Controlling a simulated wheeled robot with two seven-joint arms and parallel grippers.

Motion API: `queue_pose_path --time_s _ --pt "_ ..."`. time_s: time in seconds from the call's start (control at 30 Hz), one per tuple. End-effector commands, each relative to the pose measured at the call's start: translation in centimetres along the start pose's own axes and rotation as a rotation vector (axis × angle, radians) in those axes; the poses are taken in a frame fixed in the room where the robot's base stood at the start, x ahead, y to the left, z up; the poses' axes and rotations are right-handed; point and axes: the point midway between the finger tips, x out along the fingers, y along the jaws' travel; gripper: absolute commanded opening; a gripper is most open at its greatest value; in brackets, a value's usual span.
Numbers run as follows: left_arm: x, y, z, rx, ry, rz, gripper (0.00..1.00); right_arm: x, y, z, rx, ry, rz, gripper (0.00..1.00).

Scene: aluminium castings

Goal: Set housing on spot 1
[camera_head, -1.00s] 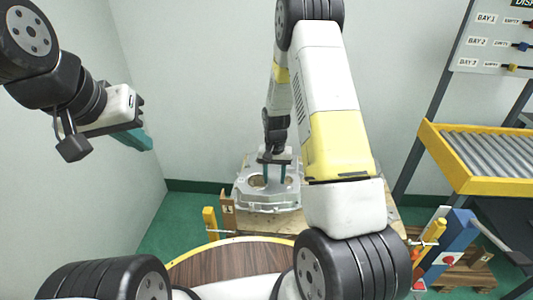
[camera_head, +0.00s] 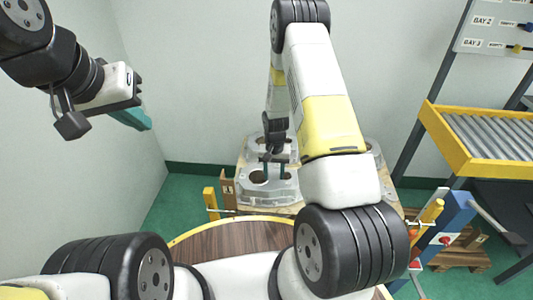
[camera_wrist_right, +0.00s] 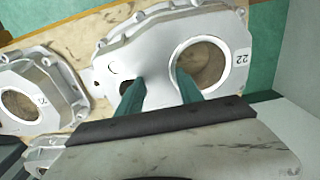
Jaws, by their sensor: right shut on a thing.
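In the head view my right gripper (camera_head: 275,168) reaches down over a grey aluminium housing (camera_head: 288,188). The right wrist view shows its two teal fingers (camera_wrist_right: 158,95) on the housing marked 22 (camera_wrist_right: 150,47), by the web between its small hole and its large round bore. The gripper is shut on this housing. Whether the housing touches the board beneath is unclear. My left gripper (camera_head: 135,100) hangs empty at the upper left, far from the castings. Its jaw opening cannot be made out. I cannot make out which place is spot 1.
Another housing, marked 21 (camera_wrist_right: 40,92), lies close to the left in the wrist view. More castings (camera_head: 250,148) stand behind on the wooden board. A round wooden table (camera_head: 225,240) is in front. A yellow roller conveyor (camera_head: 460,160) stands right; a blue-yellow post (camera_head: 455,218) is nearby.

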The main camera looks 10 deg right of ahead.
Motion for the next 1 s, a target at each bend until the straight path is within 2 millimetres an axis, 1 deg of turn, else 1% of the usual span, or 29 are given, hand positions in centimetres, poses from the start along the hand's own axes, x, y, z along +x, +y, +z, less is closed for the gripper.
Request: queue_pose_path --time_s 0.13,0.17,0.23,0.27,0.53,0.67,0.77,1.0 --pt "0.0 0.0 0.0 0.000 0.000 0.000 0.00 0.1 -0.1 -0.1 0.000 0.002 -0.001 0.00" --pt "0.0 0.0 0.0 0.000 0.000 0.000 0.00 0.2 0.0 0.0 -0.001 0.000 0.000 0.49" --pt "0.0 0.0 0.0 0.000 0.000 0.000 0.00 0.2 0.0 0.0 -0.001 0.000 0.000 0.63" --pt "0.0 0.0 0.0 0.000 0.000 0.000 0.00 0.2 0.0 0.0 -0.001 -0.001 0.000 0.65" --pt "0.0 0.0 0.0 0.000 0.000 0.000 0.00 0.1 0.0 0.0 0.000 0.000 0.000 0.65" --pt "0.0 0.0 0.0 0.000 0.000 0.000 0.00 -0.8 -0.1 -0.1 -0.001 0.002 -0.001 0.65" --pt "0.0 0.0 0.0 0.000 0.000 0.000 0.00 -2.5 -0.1 -0.1 -0.001 0.004 -0.001 0.65" --pt "0.0 0.0 0.0 0.000 0.000 0.000 0.00 -7.7 -0.1 -0.1 0.000 0.004 -0.001 0.65"
